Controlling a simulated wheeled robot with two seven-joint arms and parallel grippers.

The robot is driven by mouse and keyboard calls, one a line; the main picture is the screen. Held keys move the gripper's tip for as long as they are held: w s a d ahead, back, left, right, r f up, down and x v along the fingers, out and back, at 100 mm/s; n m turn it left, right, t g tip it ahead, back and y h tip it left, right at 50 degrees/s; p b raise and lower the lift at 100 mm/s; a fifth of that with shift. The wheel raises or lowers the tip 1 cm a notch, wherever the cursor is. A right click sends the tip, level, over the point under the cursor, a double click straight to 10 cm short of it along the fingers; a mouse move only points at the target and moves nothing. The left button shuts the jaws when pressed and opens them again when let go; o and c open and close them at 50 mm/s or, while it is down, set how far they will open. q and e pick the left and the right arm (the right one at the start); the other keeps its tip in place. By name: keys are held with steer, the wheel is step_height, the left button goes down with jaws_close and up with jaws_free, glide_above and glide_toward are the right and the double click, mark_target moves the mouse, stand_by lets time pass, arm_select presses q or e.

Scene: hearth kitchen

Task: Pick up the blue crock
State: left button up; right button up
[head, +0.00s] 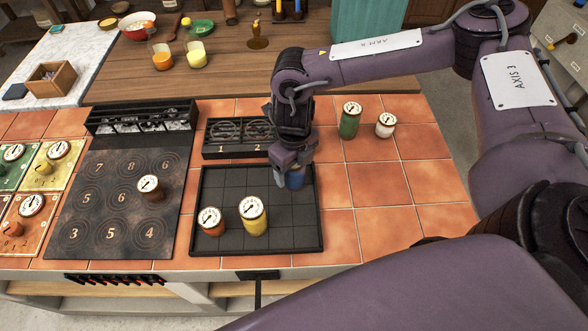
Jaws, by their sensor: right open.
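The blue crock (296,179) stands at the upper right of the black gridded tray (275,238). My right gripper (291,177) is directly over it, pointing down, with its fingers at the crock's sides. The gripper hides the crock's top and much of its body. The fingers are open, and I cannot tell whether they touch the crock. My left gripper is not in the head view.
An orange crock (212,228) and a yellow crock (254,221) share the tray. A brown crock (152,191) stands on the numbered stove plate (100,211). Green (349,124) and white (385,128) crocks stand on tiles at right. A low black rack (238,153) sits behind the tray.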

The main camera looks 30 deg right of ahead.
steer(key=c, duration=1.3)
steer(key=shift+r, duration=0.1)
